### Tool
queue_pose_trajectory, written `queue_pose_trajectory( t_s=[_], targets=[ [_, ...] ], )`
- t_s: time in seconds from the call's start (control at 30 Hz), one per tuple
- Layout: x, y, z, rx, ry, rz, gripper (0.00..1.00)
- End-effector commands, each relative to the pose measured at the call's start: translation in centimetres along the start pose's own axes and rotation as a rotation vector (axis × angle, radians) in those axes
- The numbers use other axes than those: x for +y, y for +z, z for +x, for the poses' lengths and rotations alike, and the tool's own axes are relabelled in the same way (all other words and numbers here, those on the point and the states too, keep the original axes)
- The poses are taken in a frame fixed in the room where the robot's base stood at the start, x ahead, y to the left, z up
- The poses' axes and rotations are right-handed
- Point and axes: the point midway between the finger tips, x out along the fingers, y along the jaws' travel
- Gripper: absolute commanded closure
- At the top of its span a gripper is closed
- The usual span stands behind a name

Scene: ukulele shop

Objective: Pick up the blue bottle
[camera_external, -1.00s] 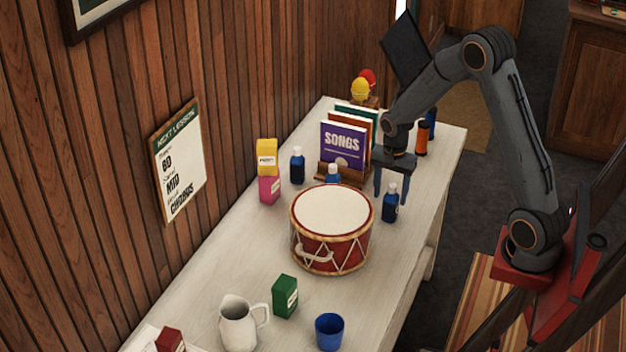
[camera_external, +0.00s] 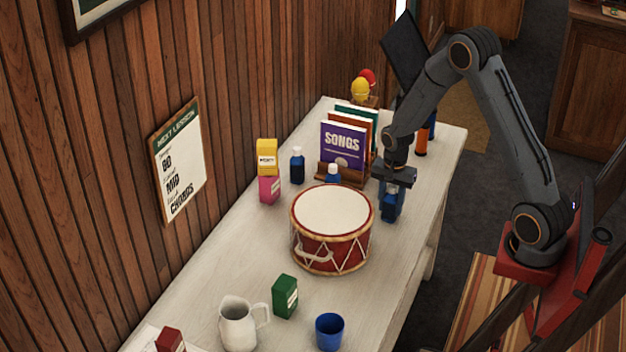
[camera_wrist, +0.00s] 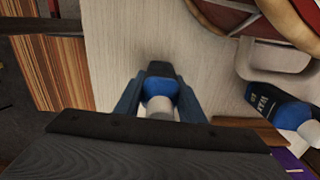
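A blue bottle (camera_external: 390,207) with a white cap stands upright on the white table, right of the drum. My gripper (camera_external: 391,200) points down over it, with one blue finger on each side. In the wrist view the bottle's white cap (camera_wrist: 160,107) and blue shoulder lie between the fingers (camera_wrist: 160,98), which look spread; contact cannot be made out. Two more blue bottles stand on the table: one (camera_external: 297,166) beside the yellow and pink boxes, and one (camera_external: 333,174) behind the drum, also in the wrist view (camera_wrist: 275,106).
The red drum (camera_external: 331,229) stands close left of my gripper. The book rack with the purple songbook (camera_external: 343,146) is behind. An orange bottle (camera_external: 422,140) stands farther back. A green box (camera_external: 285,296), white jug (camera_external: 238,325) and blue cup (camera_external: 329,332) are nearer the front.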

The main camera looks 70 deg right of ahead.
Motion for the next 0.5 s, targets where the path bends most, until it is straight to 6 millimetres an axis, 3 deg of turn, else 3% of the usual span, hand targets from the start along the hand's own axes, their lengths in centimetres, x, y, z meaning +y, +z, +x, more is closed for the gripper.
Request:
queue_pose_trajectory(
  t_s=[0.33,0.5],
  targets=[
    [-0.1,0.0,-0.3,0.001,-0.001,0.000,0.91],
    [-0.1,-0.1,-1.5,0.001,-0.003,0.000,0.91]
  ],
)
